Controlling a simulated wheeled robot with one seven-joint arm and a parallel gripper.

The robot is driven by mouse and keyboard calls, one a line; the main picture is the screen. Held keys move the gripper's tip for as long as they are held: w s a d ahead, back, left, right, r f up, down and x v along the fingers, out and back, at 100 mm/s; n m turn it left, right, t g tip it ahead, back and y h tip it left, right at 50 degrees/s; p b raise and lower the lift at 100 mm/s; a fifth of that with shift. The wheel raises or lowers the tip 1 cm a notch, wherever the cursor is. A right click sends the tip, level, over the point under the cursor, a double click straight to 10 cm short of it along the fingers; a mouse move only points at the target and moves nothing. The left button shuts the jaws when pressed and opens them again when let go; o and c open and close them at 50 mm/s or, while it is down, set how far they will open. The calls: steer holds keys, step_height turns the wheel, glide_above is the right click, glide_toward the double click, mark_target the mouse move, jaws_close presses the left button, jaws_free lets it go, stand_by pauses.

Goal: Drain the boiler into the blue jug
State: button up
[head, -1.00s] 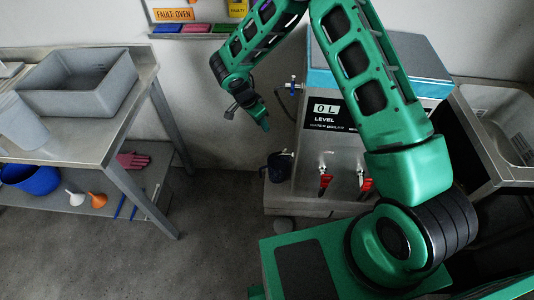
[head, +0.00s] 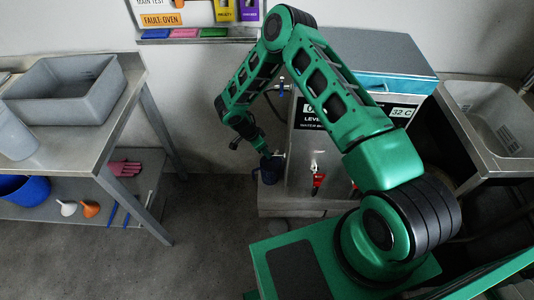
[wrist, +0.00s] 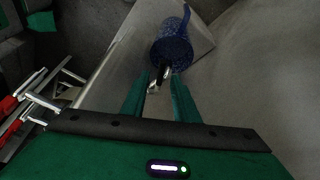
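The boiler (head: 303,170) is a grey box with a teal-edged top, standing on a low plinth. Its level display is partly hidden by my arm; another reads 32 C. A red-handled tap (head: 317,180) is on its front. The dark blue jug (head: 269,173) is at the boiler's left side; in the wrist view it (wrist: 172,48) appears speckled, just beyond my fingers. My gripper (wrist: 160,82) is open, its two green fingers apart, with a small dark and metal fitting showing between them. I cannot tell whether they touch it. In the head view my gripper (head: 264,152) is just above the jug.
A metal table (head: 125,120) at left holds a grey tub (head: 70,112). Its lower shelf has a blue bucket (head: 30,190), funnels and a pink glove (head: 124,168). A sink (head: 490,115) is at right. The floor (head: 215,220) between table and boiler is clear.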

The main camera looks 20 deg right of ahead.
steer(key=shift+x, duration=0.95)
jaws_close()
stand_by(0.7)
